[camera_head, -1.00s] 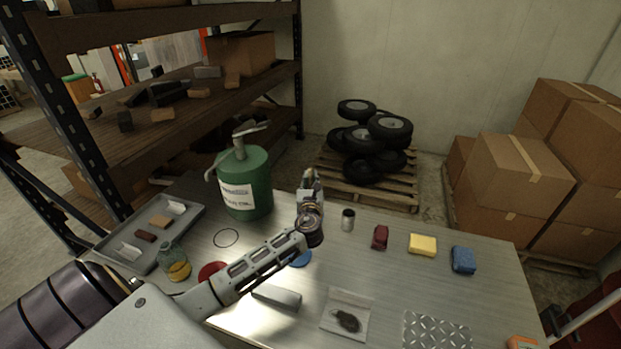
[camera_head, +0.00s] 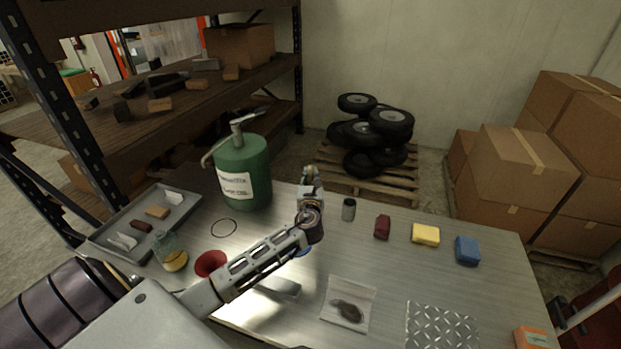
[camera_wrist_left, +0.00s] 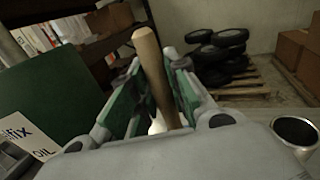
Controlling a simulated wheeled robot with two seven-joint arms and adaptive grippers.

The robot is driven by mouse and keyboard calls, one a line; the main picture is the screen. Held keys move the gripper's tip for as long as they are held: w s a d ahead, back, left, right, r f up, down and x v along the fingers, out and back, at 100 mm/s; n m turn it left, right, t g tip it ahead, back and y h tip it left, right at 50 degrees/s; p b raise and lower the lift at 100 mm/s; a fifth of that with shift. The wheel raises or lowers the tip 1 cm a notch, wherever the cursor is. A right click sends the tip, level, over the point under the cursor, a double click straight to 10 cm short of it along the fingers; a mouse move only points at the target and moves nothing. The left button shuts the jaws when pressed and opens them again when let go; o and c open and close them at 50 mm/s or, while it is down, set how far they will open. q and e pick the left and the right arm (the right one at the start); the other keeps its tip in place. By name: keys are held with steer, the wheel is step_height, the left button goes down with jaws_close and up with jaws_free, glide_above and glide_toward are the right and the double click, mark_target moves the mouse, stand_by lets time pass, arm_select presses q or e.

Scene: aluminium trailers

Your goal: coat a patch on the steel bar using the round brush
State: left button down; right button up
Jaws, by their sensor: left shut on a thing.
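My left gripper (camera_head: 311,180) is shut on a wooden handle (camera_wrist_left: 155,75), seen clearly between its fingers in the left wrist view. The handle stands nearly upright, and a pale part shows at its lower end. It looks like the round brush, but its bristles are hidden. The gripper is over the far side of the metal table, right of the green drum. A short grey bar (camera_head: 282,288), likely the steel bar, lies on the table in front of my left forearm, which partly covers it. My right gripper is not in view.
A green pump drum (camera_head: 245,175) stands left of the gripper. A grey tray (camera_head: 117,213), a glass jar of yellow liquid (camera_head: 172,257) and a red funnel-like piece (camera_head: 210,263) are at left. A dark cup (camera_head: 348,210), a yellow sponge (camera_head: 425,234) and a tread plate (camera_head: 440,328) are at right.

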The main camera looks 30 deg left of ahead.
mark_target(310, 165)
arm_select(q)
steer(key=shift+f, duration=0.1)
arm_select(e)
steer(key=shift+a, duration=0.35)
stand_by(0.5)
arm_select(q)
steer(key=shift+f, duration=0.3)
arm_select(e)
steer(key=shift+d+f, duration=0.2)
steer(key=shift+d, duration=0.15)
arm_select(q)
steer(key=shift+f+b, duration=0.1)
steer(key=shift+b, duration=0.2)
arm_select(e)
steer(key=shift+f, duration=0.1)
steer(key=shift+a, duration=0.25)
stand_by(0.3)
arm_select(q)
steer(key=shift+r+p, duration=1.05)
steer(key=shift+p, duration=0.05)
steer(key=shift+r+p, duration=1.35)
steer(key=shift+r, duration=1.15)
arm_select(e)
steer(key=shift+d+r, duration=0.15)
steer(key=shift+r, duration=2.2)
